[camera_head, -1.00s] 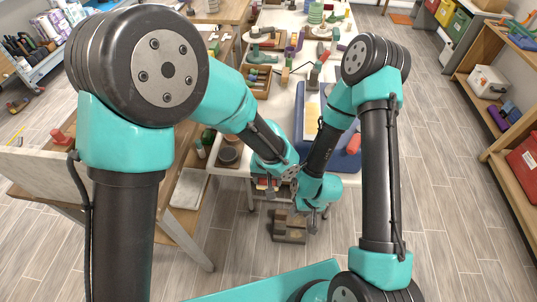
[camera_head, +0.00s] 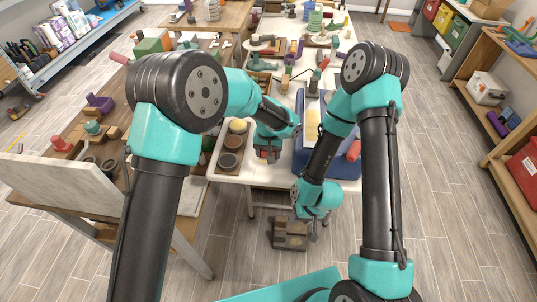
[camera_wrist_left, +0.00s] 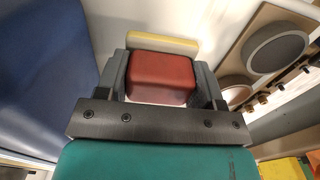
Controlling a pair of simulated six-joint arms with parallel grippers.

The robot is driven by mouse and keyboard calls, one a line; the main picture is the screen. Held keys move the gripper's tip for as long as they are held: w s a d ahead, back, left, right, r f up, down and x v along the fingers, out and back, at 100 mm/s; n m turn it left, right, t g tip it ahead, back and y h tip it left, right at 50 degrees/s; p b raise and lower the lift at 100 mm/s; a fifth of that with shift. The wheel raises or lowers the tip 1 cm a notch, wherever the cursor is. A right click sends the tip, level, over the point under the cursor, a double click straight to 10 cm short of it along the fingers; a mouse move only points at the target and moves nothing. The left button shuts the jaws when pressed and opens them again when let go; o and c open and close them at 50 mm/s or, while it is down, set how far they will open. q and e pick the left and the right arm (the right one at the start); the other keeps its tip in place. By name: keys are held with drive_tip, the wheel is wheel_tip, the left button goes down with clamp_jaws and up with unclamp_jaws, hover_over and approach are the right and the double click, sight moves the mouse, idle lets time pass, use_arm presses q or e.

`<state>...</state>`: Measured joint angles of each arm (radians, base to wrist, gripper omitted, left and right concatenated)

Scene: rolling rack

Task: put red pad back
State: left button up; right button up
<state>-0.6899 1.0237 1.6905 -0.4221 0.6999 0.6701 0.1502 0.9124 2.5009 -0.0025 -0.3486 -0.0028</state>
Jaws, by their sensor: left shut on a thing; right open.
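My left gripper (camera_wrist_left: 162,80) is shut on a red pad (camera_wrist_left: 160,74), a block with rounded edges, with one finger on each side of it. A yellow strip (camera_wrist_left: 163,42) shows just beyond the pad; I cannot tell whether they touch. In the head view my left gripper (camera_head: 268,154) is over the front part of the white table, left of the blue tray, with a little red showing at its fingers. My right gripper (camera_head: 312,230) is open and empty, hanging in front of the table's edge.
A wooden rack (camera_head: 214,168) with round dark pads (camera_wrist_left: 274,48) stands right of the held pad in the wrist view. The blue tray (camera_head: 328,170) lies on the other side. Dark blocks (camera_head: 290,233) sit low in front of the table.

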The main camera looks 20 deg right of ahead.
use_arm(q)
drive_tip(key=shift+w+d, duration=0.15)
drive_tip(key=shift+w, duration=0.35)
drive_tip(key=shift+w, duration=0.2)
drive_tip(key=shift+w+d+f, duration=0.1)
drive_tip(key=shift+w+f, duration=0.05)
drive_tip(key=shift+f, duration=1.65)
drive_tip(key=shift+f, duration=0.2)
drive_tip(key=o, duration=0.9)
drive_tip(key=shift+r, duration=0.15)
